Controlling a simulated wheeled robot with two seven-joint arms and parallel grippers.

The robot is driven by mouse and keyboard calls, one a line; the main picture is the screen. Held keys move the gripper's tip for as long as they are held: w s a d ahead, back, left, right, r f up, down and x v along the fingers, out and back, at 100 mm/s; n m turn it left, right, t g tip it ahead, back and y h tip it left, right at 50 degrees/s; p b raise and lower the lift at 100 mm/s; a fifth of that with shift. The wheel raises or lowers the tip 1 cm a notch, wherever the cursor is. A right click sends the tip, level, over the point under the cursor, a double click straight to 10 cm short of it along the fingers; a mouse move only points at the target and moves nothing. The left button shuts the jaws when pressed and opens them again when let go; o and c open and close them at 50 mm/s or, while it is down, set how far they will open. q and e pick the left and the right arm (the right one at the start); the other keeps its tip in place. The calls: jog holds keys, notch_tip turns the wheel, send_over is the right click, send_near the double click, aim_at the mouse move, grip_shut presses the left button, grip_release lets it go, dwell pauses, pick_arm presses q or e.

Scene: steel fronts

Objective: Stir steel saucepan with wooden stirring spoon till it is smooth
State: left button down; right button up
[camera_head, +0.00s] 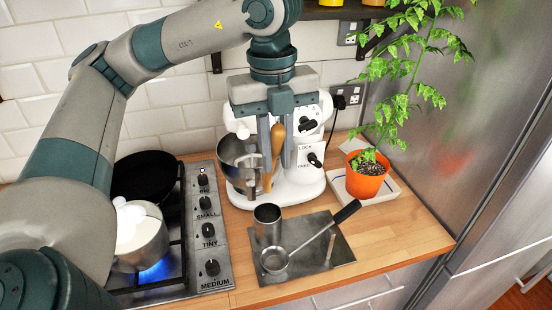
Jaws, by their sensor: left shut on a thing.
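My left gripper (276,170) is at the middle, in front of the stand mixer, pointing down. It is shut on the wooden stirring spoon (277,140), which stands nearly upright between the fingers. The spoon is well to the right of the saucepan and apart from it. My right gripper is not in view.
A white stand mixer (305,185) with a steel bowl stands behind. A steel mat (335,250) holds a steel cup (268,222) and a ladle (310,243). A potted plant (367,185) stands right, beside the fridge. A black pan (145,175) sits behind the saucepan.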

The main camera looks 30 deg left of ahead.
pick_arm(q)
jog(key=shift+r+p, duration=0.4)
jog(key=shift+r, duration=0.75)
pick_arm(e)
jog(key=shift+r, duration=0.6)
pick_arm(q)
jog(key=shift+f, duration=0.1)
